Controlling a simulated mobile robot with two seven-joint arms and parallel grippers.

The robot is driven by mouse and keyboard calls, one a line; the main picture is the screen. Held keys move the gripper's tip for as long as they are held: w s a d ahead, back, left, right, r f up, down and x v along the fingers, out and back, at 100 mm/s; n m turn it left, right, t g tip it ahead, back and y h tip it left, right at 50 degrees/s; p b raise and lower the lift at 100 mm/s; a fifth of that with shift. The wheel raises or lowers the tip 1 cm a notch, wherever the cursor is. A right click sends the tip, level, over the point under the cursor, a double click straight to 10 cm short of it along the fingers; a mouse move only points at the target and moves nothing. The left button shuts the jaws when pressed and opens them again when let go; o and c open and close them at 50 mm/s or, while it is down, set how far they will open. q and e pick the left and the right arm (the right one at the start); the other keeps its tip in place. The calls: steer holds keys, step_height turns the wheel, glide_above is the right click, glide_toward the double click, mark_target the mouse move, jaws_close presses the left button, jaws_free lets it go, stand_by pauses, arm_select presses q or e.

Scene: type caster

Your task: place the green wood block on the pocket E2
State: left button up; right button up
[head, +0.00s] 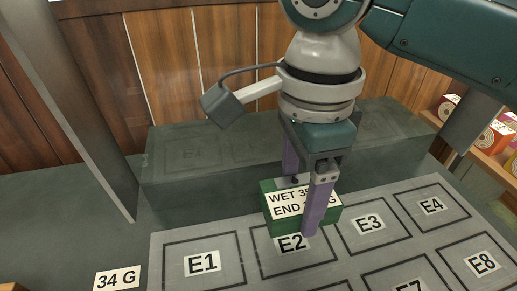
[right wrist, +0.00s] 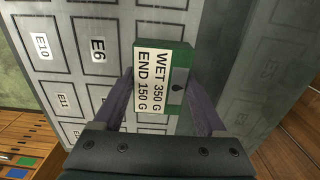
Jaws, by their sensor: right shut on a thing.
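The green wood block (head: 275,213) carries a white label with "WET" and "END" on it. My right gripper (head: 306,207) is shut on it, one purple finger on the near side and one on the far side. The block is at the back part of pocket E2 (head: 292,262) on the grey board; whether it touches the board I cannot tell. In the right wrist view the block (right wrist: 180,62) sits between the two fingers (right wrist: 160,98), its label facing the camera. My left gripper is not in view.
Pockets E1 (head: 202,263), E3 (head: 368,223) and E4 (head: 431,206) are empty. A raised dark green ledge (head: 205,171) runs behind the board. A "34 G" label (head: 117,279) lies at the left. Colourful boxes (head: 494,137) stand on a shelf at the right.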

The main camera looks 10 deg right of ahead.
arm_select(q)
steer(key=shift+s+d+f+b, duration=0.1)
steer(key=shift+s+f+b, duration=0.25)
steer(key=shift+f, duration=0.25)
arm_select(e)
glide_above(292, 244)
step_height(292, 244, down, 4)
steer(key=shift+f, duration=0.1)
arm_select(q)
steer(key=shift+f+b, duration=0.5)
arm_select(e)
step_height(292, 244, down, 3)
steer(key=shift+f, duration=0.1)
steer(key=shift+f, duration=0.2)
steer(key=o, duration=1.4)
